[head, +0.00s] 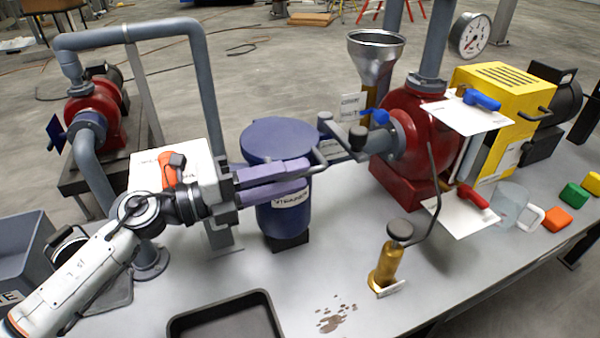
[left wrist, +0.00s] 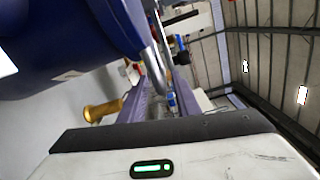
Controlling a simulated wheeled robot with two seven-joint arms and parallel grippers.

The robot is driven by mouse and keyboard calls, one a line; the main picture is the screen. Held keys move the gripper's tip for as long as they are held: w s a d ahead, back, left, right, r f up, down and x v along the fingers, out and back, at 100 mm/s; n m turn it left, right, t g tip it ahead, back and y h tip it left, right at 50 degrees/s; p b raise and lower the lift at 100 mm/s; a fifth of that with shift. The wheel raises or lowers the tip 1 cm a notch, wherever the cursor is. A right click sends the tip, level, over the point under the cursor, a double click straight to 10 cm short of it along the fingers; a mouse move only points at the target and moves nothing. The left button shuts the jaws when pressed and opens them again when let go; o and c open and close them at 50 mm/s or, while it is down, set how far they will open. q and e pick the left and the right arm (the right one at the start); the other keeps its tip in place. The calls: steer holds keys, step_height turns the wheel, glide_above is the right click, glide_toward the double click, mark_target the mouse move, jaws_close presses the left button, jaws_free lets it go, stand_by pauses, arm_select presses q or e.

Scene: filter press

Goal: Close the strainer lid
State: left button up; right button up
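The strainer (head: 283,215) is a dark blue upright cylinder with a white label, standing on the bench. Its round blue lid (head: 278,137) lies across the top; I cannot tell whether it is fully seated. A grey bar handle (head: 320,158) shows at the lid's right front. My left gripper (head: 309,176) reaches across the strainer's front just below the lid, its purple fingers apart with a narrow gap and their tips close to the handle. In the left wrist view the blue strainer (left wrist: 75,40) fills the upper left, and the grey handle (left wrist: 156,72) shows near the fingertips. My right gripper is not in view.
A brass pump with a black knob (head: 387,267) stands at front right. A black tray (head: 228,302) lies in front. The bench between is mostly clear.

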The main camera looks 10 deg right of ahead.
arm_select(q)
steer(key=v, duration=0.8)
